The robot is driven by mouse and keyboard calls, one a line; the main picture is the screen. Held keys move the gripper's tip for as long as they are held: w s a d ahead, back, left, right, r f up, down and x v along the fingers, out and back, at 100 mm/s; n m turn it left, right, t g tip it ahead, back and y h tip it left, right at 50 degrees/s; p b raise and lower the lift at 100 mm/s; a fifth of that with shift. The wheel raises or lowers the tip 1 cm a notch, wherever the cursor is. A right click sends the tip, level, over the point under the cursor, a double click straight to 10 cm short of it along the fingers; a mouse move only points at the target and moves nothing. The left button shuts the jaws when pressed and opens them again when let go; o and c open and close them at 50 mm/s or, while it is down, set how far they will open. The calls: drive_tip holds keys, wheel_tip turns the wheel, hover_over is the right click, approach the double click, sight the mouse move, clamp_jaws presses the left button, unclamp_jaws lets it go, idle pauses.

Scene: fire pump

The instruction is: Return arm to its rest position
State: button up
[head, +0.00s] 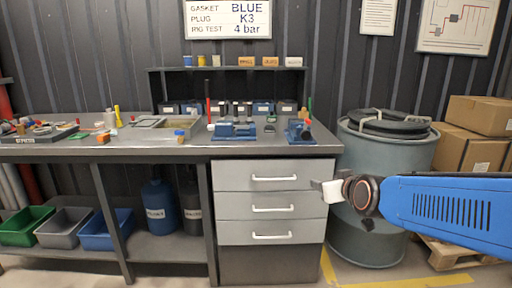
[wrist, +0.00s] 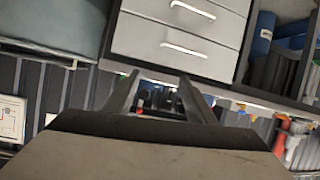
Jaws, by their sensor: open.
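My gripper (head: 322,188) is at the right in the head view, at the end of my blue arm, which reaches in from the right edge. It appears in front of the right end of the drawer unit (head: 272,203). In the wrist view my gripper (wrist: 160,82) shows two dark fingers spread apart. Nothing is between them; only the distant bench shows through the gap. The wrist picture is turned roughly upside down, with the drawers (wrist: 180,32) at its top.
The workbench (head: 150,150) holds a blue vice (head: 234,130), another blue device (head: 299,131) and small parts. A grey drum (head: 385,185) stands behind my arm. Cardboard boxes (head: 470,150) are at the far right. Bins (head: 65,227) sit on the lower shelf. Floor in front looks clear.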

drive_tip(key=s+d+f+g, duration=0.2)
drive_tip(key=s+f+g, duration=0.1)
drive_tip(key=s, duration=0.6)
drive_tip(key=s+d+f+m+g+h, duration=0.1)
drive_tip(key=s+d+f+g, duration=0.1)
drive_tip(key=s, duration=0.8)
drive_tip(key=s+d+f+m+g, duration=0.1)
drive_tip(key=s+d+f+g, duration=0.1)
drive_tip(key=s+f, duration=0.4)
drive_tip(key=s+g, duration=0.1)
drive_tip(key=s, duration=0.2)
drive_tip(key=shift+s+f+g, duration=0.3)
drive_tip(key=shift+s+g, duration=0.1)
